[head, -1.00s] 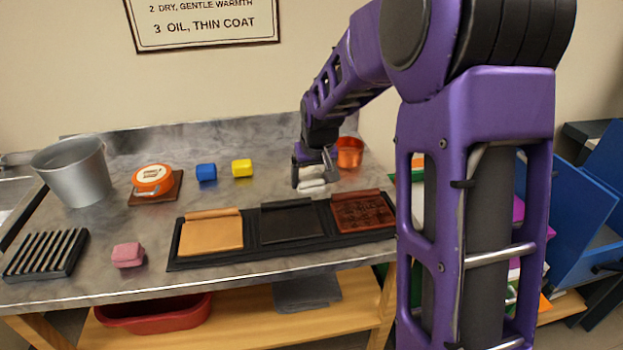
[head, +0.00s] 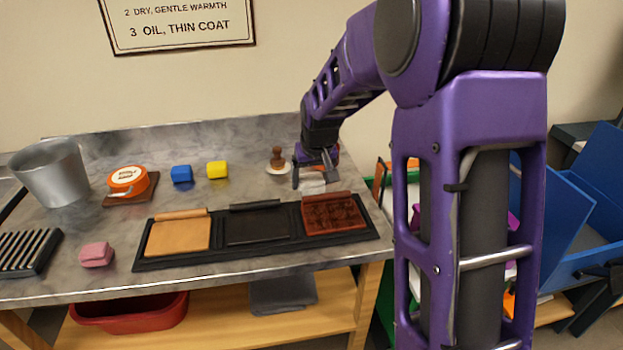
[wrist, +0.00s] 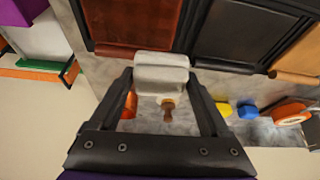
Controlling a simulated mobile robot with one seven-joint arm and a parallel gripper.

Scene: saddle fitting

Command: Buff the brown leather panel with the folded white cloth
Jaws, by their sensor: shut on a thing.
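The brown leather panel (head: 335,218) lies in the right end of the black tray; it also shows in the wrist view (wrist: 137,20). The folded white cloth (head: 312,187) is just behind that panel's back edge. In the wrist view the cloth (wrist: 160,75) is a thick pale fold between my fingertips. My gripper (head: 314,178) is shut on it, pointing down; its fingers also show in the wrist view (wrist: 162,82). The cloth appears apart from the panel's face. I cannot tell whether it touches the counter.
The tray (head: 150,264) also holds a tan panel (head: 178,237) and a black panel (head: 258,226). Behind are a brown-knobbed tool (head: 278,158), yellow block (head: 217,170), blue block (head: 181,174) and orange tin (head: 128,179). A pink block (head: 96,254) stands left. An orange pot (wrist: 129,105) shows between my fingers.

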